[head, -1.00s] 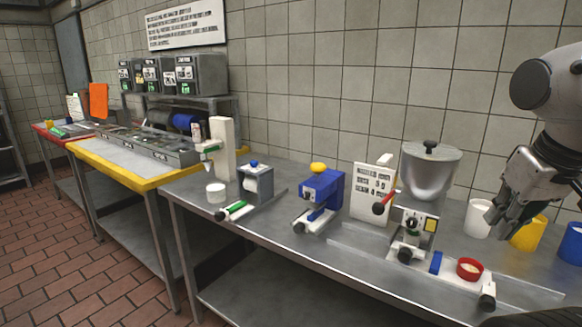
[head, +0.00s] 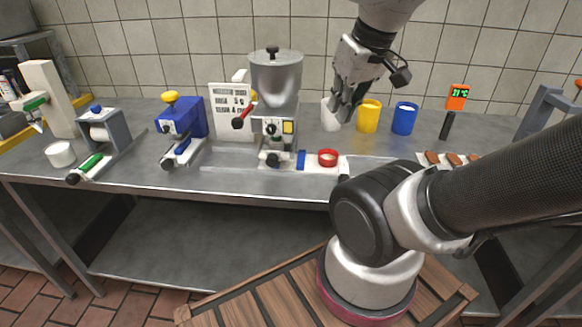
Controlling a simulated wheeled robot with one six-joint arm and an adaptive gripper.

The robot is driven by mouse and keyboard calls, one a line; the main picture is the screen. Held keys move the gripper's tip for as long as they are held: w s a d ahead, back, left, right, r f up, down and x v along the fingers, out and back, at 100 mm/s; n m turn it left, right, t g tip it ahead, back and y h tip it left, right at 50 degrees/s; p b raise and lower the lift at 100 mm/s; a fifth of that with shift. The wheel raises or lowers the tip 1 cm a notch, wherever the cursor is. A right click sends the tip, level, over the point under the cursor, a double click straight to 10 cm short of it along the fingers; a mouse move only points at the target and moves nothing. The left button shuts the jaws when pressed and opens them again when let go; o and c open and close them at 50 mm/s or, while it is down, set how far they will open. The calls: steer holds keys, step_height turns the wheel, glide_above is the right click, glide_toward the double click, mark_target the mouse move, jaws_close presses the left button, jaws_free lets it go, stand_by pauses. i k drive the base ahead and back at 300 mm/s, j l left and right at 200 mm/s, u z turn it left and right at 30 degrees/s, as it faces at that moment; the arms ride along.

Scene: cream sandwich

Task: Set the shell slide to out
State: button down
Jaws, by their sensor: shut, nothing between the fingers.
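A metal hopper machine (head: 277,75) with a lid stands on the steel bench in the head view. From its base, a pale slide (head: 314,168) runs right, bearing a blue block (head: 301,160) and a red ring (head: 328,157). A pale knob (head: 343,170) is at the slide's right end. I cannot tell for sure that this is the shell slide; no readable label shows. My gripper (head: 345,108) is shut and empty, pointing down above and behind the slide, right of the hopper. It partly hides a white cup (head: 331,115).
A yellow cup (head: 369,117) and a blue cup (head: 404,119) stand right of my gripper. A blue press (head: 182,118) and a grey dispenser (head: 105,128) stand left. Bare bench (head: 415,147) shows before the cups.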

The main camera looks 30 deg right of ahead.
mark_target(301, 162)
steer(key=k+j+z, duration=0.1)
steer(key=k+z, duration=0.65)
steer(key=k+l+z, duration=0.1)
steer(key=k+z, duration=0.25)
steer(key=i, duration=0.05)
